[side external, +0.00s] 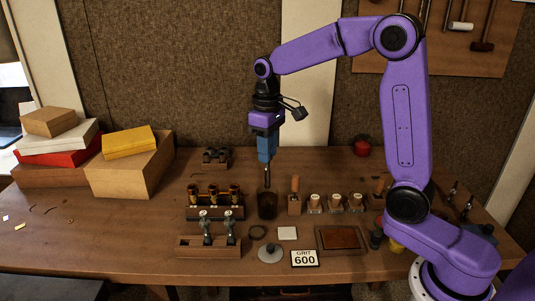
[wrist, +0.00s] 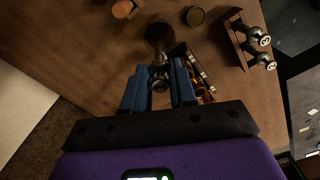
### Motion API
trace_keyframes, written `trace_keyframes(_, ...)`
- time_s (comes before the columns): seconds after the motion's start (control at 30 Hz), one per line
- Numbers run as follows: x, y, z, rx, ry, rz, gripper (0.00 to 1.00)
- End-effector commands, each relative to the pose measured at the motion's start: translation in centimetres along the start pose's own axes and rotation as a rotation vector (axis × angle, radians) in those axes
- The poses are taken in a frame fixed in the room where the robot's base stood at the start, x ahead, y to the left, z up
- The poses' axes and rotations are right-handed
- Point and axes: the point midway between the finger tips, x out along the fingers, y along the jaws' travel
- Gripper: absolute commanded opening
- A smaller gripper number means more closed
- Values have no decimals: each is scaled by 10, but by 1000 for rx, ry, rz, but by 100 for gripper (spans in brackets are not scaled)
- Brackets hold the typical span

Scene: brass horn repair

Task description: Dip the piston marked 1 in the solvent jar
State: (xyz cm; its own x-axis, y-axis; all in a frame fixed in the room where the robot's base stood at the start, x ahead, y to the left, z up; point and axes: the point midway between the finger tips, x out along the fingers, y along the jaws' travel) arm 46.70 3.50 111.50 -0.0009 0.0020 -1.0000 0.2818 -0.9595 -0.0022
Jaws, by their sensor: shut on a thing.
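My gripper (side external: 267,158) points straight down and is shut on a slim metal piston (side external: 267,178). The piston hangs upright, with its lower end close above the mouth of a dark brown jar (side external: 267,208). I cannot tell whether its tip is inside the rim. In the wrist view, the blue fingers of my gripper (wrist: 159,92) close around the piston (wrist: 159,72), and the round jar (wrist: 158,32) shows just beyond it. The number on the held piston cannot be read. Two other pistons (side external: 206,228) stand in a wooden rack (side external: 212,250) at the front left.
A block with brass-coloured cylinders (side external: 215,212) stands close left of the jar. A wooden block with an orange handle (side external: 294,203) and several white-topped jars (side external: 334,204) stand to the right.

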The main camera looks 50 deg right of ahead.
Motion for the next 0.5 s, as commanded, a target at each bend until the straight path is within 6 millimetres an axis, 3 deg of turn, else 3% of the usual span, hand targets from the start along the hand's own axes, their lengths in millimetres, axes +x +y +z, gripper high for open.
trace_keyframes(0.5,-27,0,0,0,2,0,0)
